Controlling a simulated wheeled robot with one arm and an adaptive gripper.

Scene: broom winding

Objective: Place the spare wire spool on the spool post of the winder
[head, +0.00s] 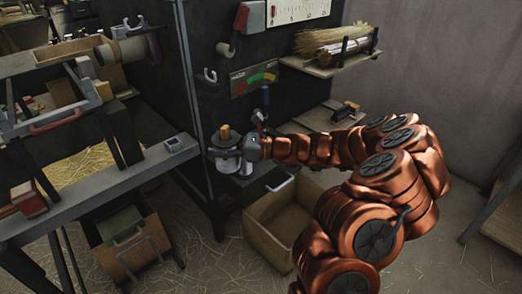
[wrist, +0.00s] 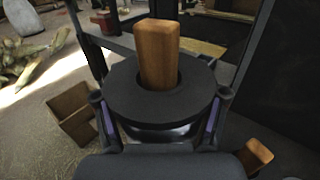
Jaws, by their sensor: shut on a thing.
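The spare wire spool (head: 226,158) is a pale drum with a dark round flange, in the middle of the head view beside the dark cabinet. In the wrist view its dark flange (wrist: 125,92) fills the centre, and a squared wooden peg (wrist: 159,55) stands up through its hole. My gripper (head: 238,150) reaches it from the right. In the wrist view my gripper (wrist: 162,105) has one finger on each side of the spool and is shut on it. The spool's underside is hidden. The winder (head: 110,60) seems to be the framed machine at upper left; I cannot make out an empty post on it.
An open wooden bin (head: 290,215) stands on the straw-strewn floor below my arm. A workbench (head: 110,180) runs along the left. A shelf with straw bundles (head: 330,55) and a lower shelf (head: 325,118) stick out from the dark wall.

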